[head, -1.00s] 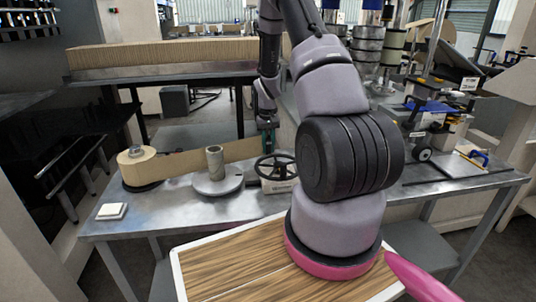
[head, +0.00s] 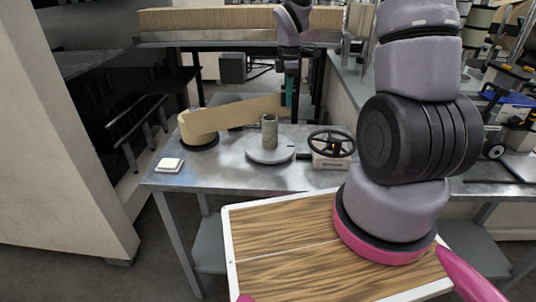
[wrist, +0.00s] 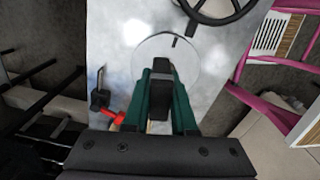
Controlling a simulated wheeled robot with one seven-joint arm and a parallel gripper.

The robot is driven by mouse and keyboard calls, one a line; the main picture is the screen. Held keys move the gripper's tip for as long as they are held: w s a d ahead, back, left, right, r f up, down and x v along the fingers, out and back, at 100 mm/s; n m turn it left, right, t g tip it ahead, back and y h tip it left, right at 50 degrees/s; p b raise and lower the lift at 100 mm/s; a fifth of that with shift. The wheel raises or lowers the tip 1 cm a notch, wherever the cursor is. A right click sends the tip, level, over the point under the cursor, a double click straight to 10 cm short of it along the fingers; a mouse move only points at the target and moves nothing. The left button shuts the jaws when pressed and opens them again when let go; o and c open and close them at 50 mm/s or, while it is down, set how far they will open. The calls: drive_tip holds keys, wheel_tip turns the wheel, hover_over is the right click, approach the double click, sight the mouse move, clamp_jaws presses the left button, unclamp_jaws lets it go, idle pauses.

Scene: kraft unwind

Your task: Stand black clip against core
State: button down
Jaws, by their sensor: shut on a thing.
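In the head view my gripper (head: 289,97) hangs over the bench, up and to the right of the core (head: 269,132). The core is a grey-green tube standing upright on a round grey plate (head: 270,153). In the wrist view the green fingers of my gripper (wrist: 162,72) are shut on the black clip (wrist: 160,92), a dark block between them. The round plate (wrist: 185,70) shows beyond the fingers. The core is not distinguishable there, and I cannot tell whether the clip touches it.
A kraft paper roll (head: 197,127) sits on a black disc at left. Its strip (head: 240,113) runs past the core toward my gripper. A black handwheel (head: 331,144) stands right of the plate. A white square block (head: 170,165) lies at the bench's left edge.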

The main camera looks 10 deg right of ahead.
sight(267, 154)
drive_tip(key=s+a+r+n, duration=0.4)
drive_tip(key=s+a+n, duration=0.3)
drive_tip(key=n, duration=0.7)
drive_tip(key=f, duration=1.2)
drive_tip(key=w+a+f, duration=0.1)
drive_tip(key=f, duration=0.4)
drive_tip(key=shift+f, duration=0.4)
drive_tip(key=c, duration=0.7)
unclamp_jaws()
drive_tip(key=shift+f, duration=0.1)
drive_tip(key=shift+c, duration=0.2)
